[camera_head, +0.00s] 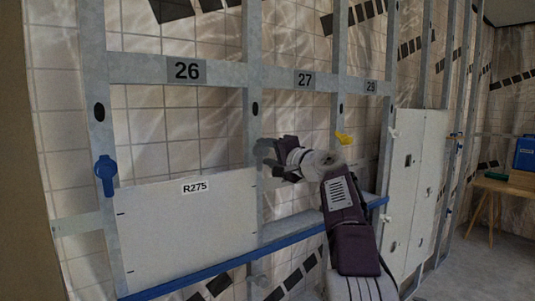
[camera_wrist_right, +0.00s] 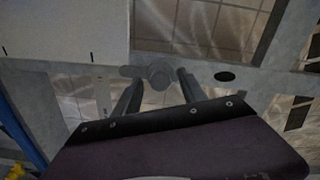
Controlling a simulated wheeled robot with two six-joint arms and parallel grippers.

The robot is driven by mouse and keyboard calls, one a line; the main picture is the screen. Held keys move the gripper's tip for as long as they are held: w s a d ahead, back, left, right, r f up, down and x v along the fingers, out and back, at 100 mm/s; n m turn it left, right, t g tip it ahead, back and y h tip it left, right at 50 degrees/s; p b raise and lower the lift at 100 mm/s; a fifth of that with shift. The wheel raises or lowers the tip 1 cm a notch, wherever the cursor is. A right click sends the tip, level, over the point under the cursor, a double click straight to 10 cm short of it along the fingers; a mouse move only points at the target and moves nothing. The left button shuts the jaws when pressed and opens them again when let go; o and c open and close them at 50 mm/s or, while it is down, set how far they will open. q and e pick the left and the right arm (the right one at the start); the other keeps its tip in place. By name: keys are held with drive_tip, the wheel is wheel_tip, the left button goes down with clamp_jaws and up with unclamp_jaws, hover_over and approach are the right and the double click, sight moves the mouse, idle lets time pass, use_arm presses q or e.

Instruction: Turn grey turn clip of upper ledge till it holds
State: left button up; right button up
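A white panel marked R275 (camera_head: 185,228) stands upright between two metal studs, its lower edge along a blue ledge (camera_head: 190,281). A grey turn clip (camera_head: 262,147) sits on the stud near the panel's upper right corner. In the right wrist view the clip (camera_wrist_right: 160,73) shows as a round knob with a short arm pointing left, near the panel's edge (camera_wrist_right: 65,30). My right gripper (camera_head: 277,149) is at this clip. Its two fingers (camera_wrist_right: 158,90) are apart, with the knob between their tips; I cannot tell whether they touch it. My left gripper is not in view.
A blue clip (camera_head: 105,172) sits on the left stud and a yellow clip (camera_head: 343,138) on a stud to the right. A rail with number plates 26 (camera_head: 187,70), 27 and 29 runs above. White panels (camera_head: 415,185) and a wooden table (camera_head: 497,186) stand farther right.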

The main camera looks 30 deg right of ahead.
drive_tip(key=s+b, duration=0.3)
drive_tip(key=s, duration=0.6)
drive_tip(key=shift+d+b, duration=0.35)
drive_tip(key=shift+b, duration=0.05)
